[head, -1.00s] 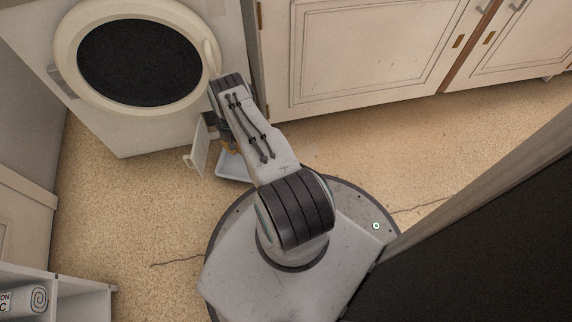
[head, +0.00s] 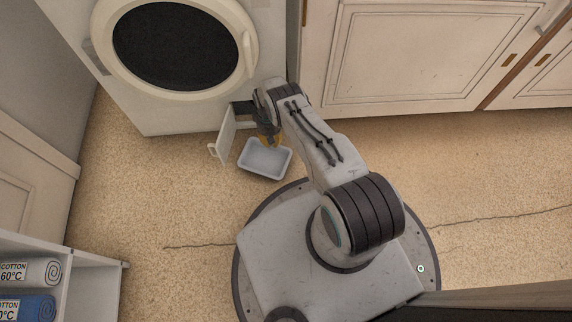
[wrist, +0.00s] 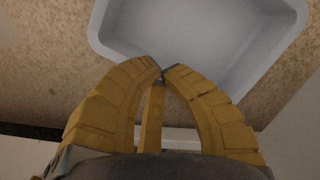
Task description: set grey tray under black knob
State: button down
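The grey tray (head: 265,158) is a shallow, empty, rounded tub low over the floor in front of the washing machine, beside its small open flap (head: 225,136). In the wrist view the tray (wrist: 215,35) fills the upper middle and right. My gripper (head: 269,141) is at the tray's machine-side rim. Its yellow fingertips (wrist: 162,73) meet, or nearly meet, over that rim; I cannot tell whether the rim is pinched between them. The black knob cannot be made out; the dark opening behind the flap is partly hidden by my arm.
The washing machine (head: 180,60) stands at the back with its round door shut. Cream cabinets (head: 400,60) run to the right. A shelf with rolled towels (head: 30,272) is at lower left. The floor left of the tray is clear.

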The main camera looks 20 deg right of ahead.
aim_at(283, 166)
jog(key=s+p, duration=0.2)
jog(key=s, duration=0.2)
jog(key=shift+s+r, duration=0.15)
jog(key=shift+s+b, duration=0.9)
jog(key=shift+s, duration=2.25)
jog(key=shift+f+b, duration=0.55)
jog(key=shift+b, duration=0.6)
jog(key=shift+b, duration=0.35)
jog(key=shift+f, duration=0.35)
